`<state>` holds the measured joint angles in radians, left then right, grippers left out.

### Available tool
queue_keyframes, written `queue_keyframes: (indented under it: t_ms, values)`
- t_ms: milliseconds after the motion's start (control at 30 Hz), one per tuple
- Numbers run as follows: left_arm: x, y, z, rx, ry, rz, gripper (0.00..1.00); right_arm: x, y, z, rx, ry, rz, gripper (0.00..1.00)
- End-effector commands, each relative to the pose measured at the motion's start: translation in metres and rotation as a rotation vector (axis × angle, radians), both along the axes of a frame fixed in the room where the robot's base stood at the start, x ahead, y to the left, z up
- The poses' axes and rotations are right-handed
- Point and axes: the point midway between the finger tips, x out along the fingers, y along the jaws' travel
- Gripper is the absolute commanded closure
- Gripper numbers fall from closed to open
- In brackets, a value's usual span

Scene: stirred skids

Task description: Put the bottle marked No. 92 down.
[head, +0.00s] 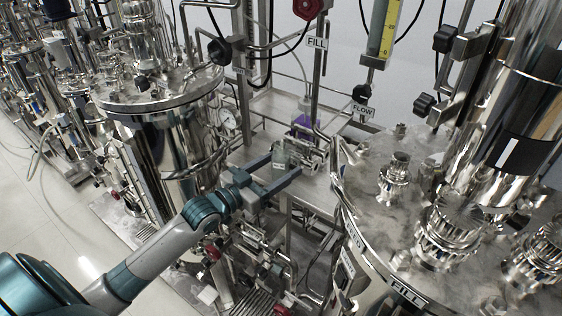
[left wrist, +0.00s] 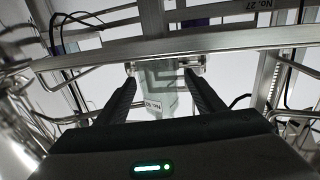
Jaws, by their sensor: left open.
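A clear, pale greenish bottle (head: 281,153) with a small white label is at the open left gripper (head: 287,164), beside a metal shelf and frame between the two vessels. In the left wrist view the bottle (left wrist: 158,80) stands between the two dark fingers (left wrist: 164,88), with gaps seen on both sides. Its label is too small to read surely. A metal fitting crosses near its upper end. What its base rests on is hidden. My right gripper is not in view.
A steel vessel (head: 160,100) stands left of the gripper, and a larger lid (head: 365,190) is close on the right. Pipes and valves (head: 265,250) crowd below. A purple object (head: 303,124) is just behind. Frame bars (left wrist: 200,42) cross ahead in the wrist view.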

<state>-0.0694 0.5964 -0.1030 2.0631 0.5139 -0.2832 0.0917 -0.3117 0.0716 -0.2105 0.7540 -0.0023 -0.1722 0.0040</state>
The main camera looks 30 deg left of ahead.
Motion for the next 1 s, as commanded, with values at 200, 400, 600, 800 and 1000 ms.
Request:
queue_keyframes:
  t_ms: [200,400,600,800,1000]
  values:
    - [0.006,-0.003,-0.001,-0.001,0.001,-0.001,0.38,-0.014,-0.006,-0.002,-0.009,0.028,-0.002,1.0]
    - [0.006,-0.002,-0.001,-0.001,0.0,-0.001,0.38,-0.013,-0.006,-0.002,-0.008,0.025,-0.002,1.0]
    - [0.005,-0.002,0.0,0.0,0.0,-0.001,0.45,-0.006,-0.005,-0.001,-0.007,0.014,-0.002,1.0]
    - [0.005,-0.002,0.0,0.0,0.001,-0.001,0.81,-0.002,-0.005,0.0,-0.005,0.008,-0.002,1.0]
    - [0.005,-0.002,0.0,0.0,0.0,-0.001,0.85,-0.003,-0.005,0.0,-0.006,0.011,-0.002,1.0]
